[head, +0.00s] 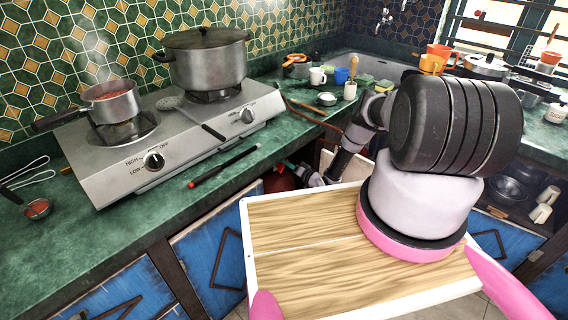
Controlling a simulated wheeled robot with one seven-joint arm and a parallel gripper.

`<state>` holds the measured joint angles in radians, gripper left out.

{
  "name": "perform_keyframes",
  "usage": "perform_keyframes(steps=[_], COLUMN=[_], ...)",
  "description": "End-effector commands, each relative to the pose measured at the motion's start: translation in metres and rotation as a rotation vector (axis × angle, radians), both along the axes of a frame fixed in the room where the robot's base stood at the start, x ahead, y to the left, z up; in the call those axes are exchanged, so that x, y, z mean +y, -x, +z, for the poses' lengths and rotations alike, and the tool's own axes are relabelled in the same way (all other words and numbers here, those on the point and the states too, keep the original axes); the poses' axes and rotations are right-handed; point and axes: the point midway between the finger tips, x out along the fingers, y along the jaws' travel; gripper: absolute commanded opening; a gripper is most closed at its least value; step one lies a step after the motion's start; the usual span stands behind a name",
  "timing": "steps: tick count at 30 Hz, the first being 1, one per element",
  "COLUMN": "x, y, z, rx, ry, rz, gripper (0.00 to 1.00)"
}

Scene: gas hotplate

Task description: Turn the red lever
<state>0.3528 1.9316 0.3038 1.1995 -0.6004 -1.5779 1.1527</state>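A red rounded object (276,182), perhaps a gas cylinder, shows partly in the opening below the counter's front edge, at the centre of the head view. I cannot make out a separate red lever; it may be hidden by the counter or my gripper. My gripper (292,167) is at the end of my arm, just right of the red object and close under the counter edge. It is small and dark here, so I cannot tell whether its fingers are open or shut, or whether they touch anything.
A two-burner gas hotplate (187,140) stands on the green counter (110,235), with a small saucepan (111,103) and a large lidded pot (206,62). Blue cabinet doors (208,258) stand below.

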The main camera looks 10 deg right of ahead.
Motion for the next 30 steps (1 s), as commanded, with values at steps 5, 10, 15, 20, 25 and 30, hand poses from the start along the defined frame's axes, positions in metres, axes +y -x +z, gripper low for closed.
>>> perform_keyframes(steps=[5,10,15,20,25,30], x=[-0.003,-0.005,-0.005,-0.006,-0.006,-0.005], y=[-0.001,-0.003,-0.003,-0.003,-0.004,-0.003], z=[-0.004,-0.008,-0.011,-0.014,-0.016,-0.017], rx=[0.097,0.191,0.276,0.342,0.395,0.427], ry=[-0.137,-0.267,-0.386,-0.477,-0.551,-0.594], rz=[-0.004,-0.005,-0.002,-0.002,-0.002,-0.001], gripper=[0.0,0.0,0.0,0.0,0.0,0.0])
